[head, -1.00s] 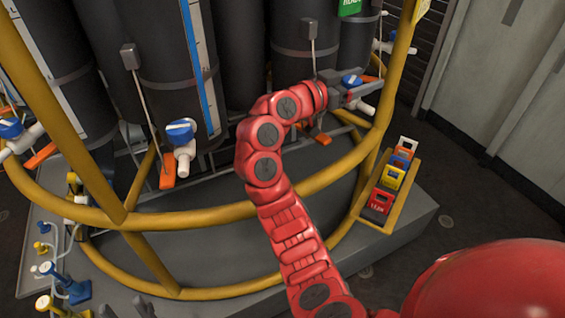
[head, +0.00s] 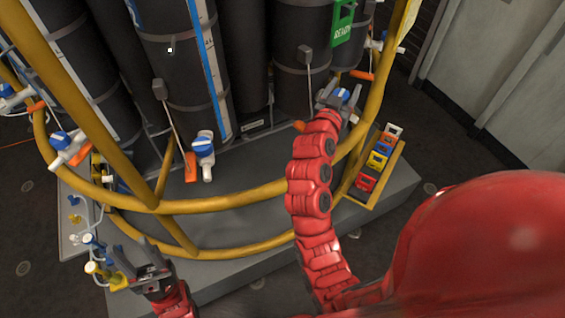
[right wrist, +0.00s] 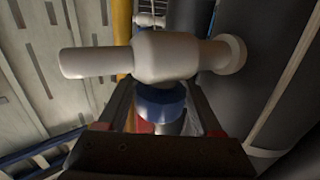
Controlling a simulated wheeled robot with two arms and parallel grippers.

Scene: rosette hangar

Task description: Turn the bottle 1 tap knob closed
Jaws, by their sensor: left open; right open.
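My right gripper (head: 338,96) is open at a blue-knobbed tap on the right side of the rack. In the right wrist view the white tap body (right wrist: 165,58) lies across the picture, with its blue knob (right wrist: 162,106) between the open fingers. I cannot tell if the fingers touch the knob. In the head view part of this knob (head: 343,94) shows beside my gripper. Similar taps show at the middle (head: 204,148) and left (head: 66,142). No bottle number is readable. My left gripper (head: 130,262) is open and empty at lower left.
Yellow rails (head: 230,197) ring the dark bottles (head: 182,75). Orange tags hang near the taps. A yellow tray (head: 393,168) with coloured tags sits at the right. Small fittings (head: 93,267) stand near my left gripper. The floor at the right is clear.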

